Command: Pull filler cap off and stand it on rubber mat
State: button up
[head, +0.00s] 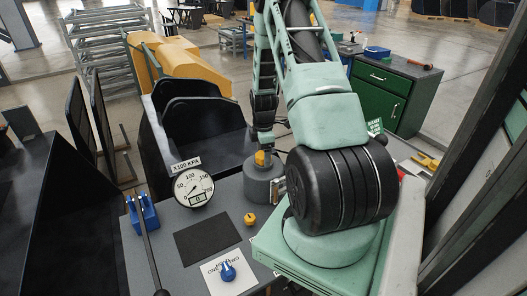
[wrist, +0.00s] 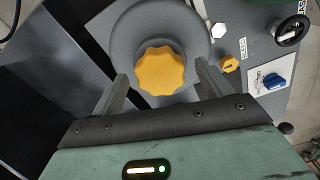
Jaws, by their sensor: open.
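The filler cap (wrist: 159,70) is a yellow-orange lobed knob on top of a grey round housing (wrist: 195,25). In the head view the cap (head: 263,158) sits upright on the grey cylinder (head: 262,186) on the bench. My gripper (wrist: 163,80) is open, with one finger on each side of the cap and small gaps visible. In the head view my gripper (head: 264,147) is directly above the cap. The rubber mat (head: 207,238) is a bare dark square lying flat on the bench, left of and nearer than the housing. I cannot make out the mat in the wrist view.
A round gauge (head: 194,188) stands behind the mat. A small yellow knob (head: 249,219) is to its right, and a white card with a blue knob (head: 228,271) is in front. A blue bracket with a dark lever (head: 144,214) stands at the left. My arm covers the right side.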

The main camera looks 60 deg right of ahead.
jog(key=shift+f, duration=0.3)
jog(key=c, duration=1.2)
jog(key=shift+o, duration=0.2)
jog(key=shift+r+p, duration=1)
jog(key=shift+r, duration=0.6)
jog(key=shift+r, duration=0.15)
jog(key=shift+r+p, duration=1.45)
jog(key=shift+r, duration=0.55)
jog(key=shift+s+a+f, duration=0.1)
